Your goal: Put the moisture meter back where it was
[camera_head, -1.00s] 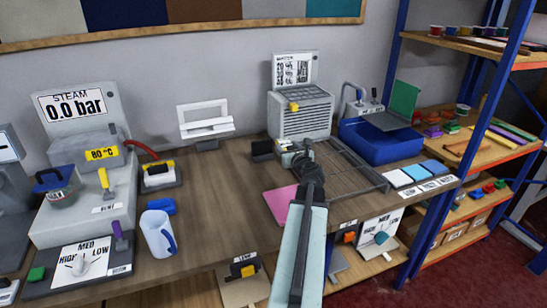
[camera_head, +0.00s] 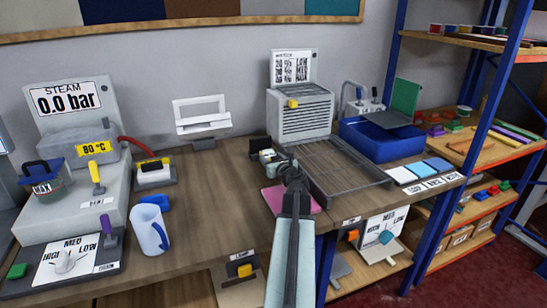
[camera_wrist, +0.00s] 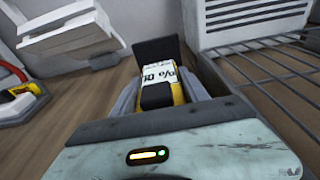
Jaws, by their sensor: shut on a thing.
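The moisture meter (camera_wrist: 158,84) is a small yellow and black device with a white display showing a percent figure. In the wrist view it sits between the two grey fingers of my gripper (camera_wrist: 160,92), which is shut on it. In the head view the meter (camera_head: 269,156) shows small at the tip of my gripper (camera_head: 277,160), partly hidden by it. A dark upright holder (camera_wrist: 158,50) stands just beyond the meter; it also shows in the head view (camera_head: 257,144). I cannot tell whether meter and holder touch.
The wire rack tray (camera_head: 345,178) lies close on the right, with the grey vented unit (camera_head: 303,115) behind it. A pink pad (camera_head: 305,203) lies under my arm. A white stand (camera_head: 202,116) is at the back left. Bare wooden bench (camera_head: 215,180) lies left of my gripper.

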